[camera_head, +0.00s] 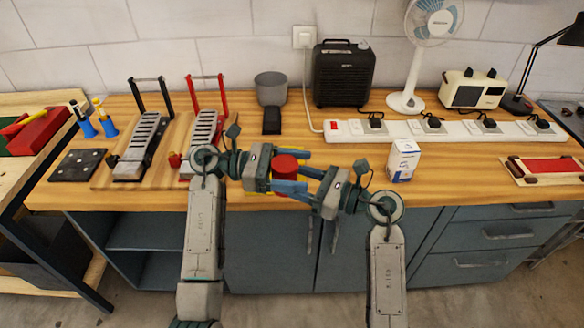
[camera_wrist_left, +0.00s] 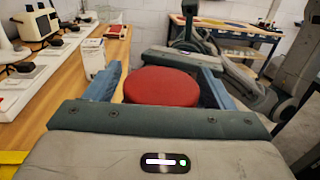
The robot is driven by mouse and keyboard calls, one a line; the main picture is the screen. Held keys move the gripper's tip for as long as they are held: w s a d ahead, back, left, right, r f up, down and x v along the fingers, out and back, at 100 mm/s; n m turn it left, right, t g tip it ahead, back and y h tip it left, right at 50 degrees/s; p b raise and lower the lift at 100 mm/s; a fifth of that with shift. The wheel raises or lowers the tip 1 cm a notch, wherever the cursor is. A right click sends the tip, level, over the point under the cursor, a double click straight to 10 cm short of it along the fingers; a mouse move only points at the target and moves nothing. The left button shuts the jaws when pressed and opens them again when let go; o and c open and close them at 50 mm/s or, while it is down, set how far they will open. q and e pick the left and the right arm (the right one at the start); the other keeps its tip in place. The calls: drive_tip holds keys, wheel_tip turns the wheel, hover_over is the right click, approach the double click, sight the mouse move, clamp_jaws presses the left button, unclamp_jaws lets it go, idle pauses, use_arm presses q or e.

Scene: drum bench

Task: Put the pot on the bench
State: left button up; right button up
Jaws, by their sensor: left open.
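A round red object (camera_head: 286,168), which looks like the pot, is between my two grippers at the bench's front edge. In the left wrist view its flat red top (camera_wrist_left: 162,86) lies between the blue fingers of my left gripper (camera_wrist_left: 160,88), which is open with a visible gap at its left finger. In the head view my left gripper (camera_head: 288,171) points right. My right gripper (camera_head: 308,180) faces it from the other side, close to the red object. Its fingers overlap the others, so its grip is unclear. The pot's lower part is hidden. The wooden bench (camera_head: 460,165) stretches behind.
A white box (camera_head: 404,160) stands right of the grippers. A long white power strip (camera_head: 390,131) lies behind. A grey container (camera_head: 271,88), a black appliance (camera_head: 343,74) and a fan (camera_head: 408,102) stand near the wall. The bench around the white box has some free room.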

use_arm(q)
drive_tip(key=c, duration=1)
drive_tip(key=shift+c, duration=1)
use_arm(e)
drive_tip(key=o, duration=1.1)
drive_tip(key=shift+d, duration=0.1)
